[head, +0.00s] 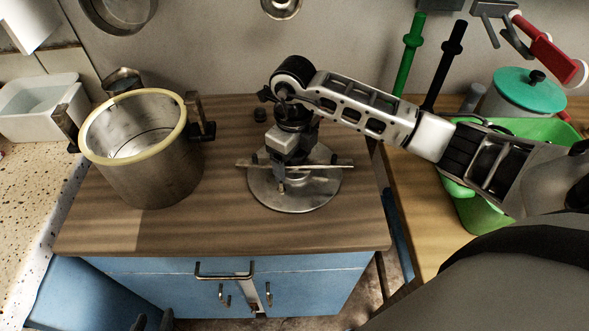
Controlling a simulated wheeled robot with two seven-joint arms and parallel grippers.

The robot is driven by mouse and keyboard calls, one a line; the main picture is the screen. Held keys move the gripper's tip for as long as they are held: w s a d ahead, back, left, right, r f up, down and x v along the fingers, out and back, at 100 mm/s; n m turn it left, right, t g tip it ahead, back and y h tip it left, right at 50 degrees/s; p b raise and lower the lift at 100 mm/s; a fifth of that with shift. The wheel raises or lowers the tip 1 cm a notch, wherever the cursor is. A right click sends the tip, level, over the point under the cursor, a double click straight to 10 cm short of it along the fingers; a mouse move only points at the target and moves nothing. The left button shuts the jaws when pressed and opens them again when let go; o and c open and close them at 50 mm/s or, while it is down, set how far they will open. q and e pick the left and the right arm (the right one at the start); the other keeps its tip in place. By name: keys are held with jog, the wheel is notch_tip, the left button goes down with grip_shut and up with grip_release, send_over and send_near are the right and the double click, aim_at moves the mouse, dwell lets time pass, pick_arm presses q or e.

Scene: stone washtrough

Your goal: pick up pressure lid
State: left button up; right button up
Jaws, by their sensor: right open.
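The pressure lid (313,196) is a round, flat metal disc with a long bar across its top. It lies on the wooden top of the blue cabinet. My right gripper (282,184) points down over the middle of the lid, at the bar, with its jaws open. The gripper and wrist hide the lid's centre, and I cannot tell whether the fingers touch it. My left gripper (153,321) shows only as two dark fingertips at the bottom edge, apart and with nothing seen between them.
A large open steel pot (150,170) with a pale rim ring and side handles stands left of the lid. A small metal jug (122,80) is behind it. A green tub (472,212) and a teal-lidded pot (520,95) are at right. The cabinet top (220,225) is clear in front.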

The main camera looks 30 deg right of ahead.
jog(key=c, duration=1.2)
jog(key=shift+w+r, duration=0.1)
jog(key=shift+r, duration=0.1)
